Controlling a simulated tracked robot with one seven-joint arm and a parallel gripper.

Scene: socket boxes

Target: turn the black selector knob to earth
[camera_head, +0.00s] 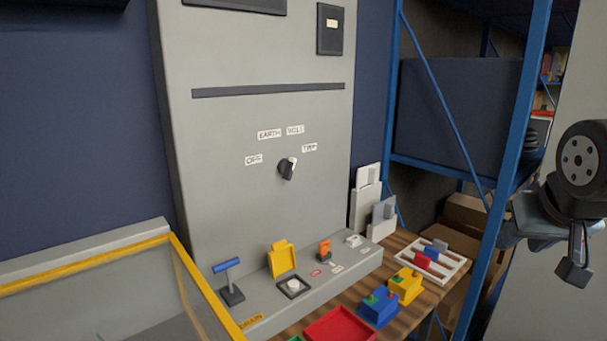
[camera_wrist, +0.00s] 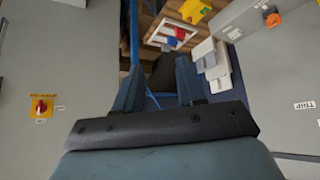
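The black selector knob (camera_head: 288,168) sits on the front of the tall grey cabinet. Its light mark faces up and to the right, but I cannot tell which label it points at exactly. Around it are the labels OFF (camera_head: 254,159), EARTH (camera_head: 269,133), VOLT (camera_head: 295,130) and TRIP (camera_head: 309,147). My gripper (camera_wrist: 159,78) is open in the wrist view, its two fingers apart with nothing held. In the head view my arm is at the far right, well away from the knob. The wrist view shows the TRIP label (camera_wrist: 304,105), with the knob out of sight.
A grey ledge below the cabinet carries a blue T-handle (camera_head: 228,267), a yellow flip cover (camera_head: 283,258) and an orange switch (camera_head: 324,248). Yellow and blue button boxes stand on the wooden bench. A blue shelf post (camera_head: 508,170) rises between cabinet and arm.

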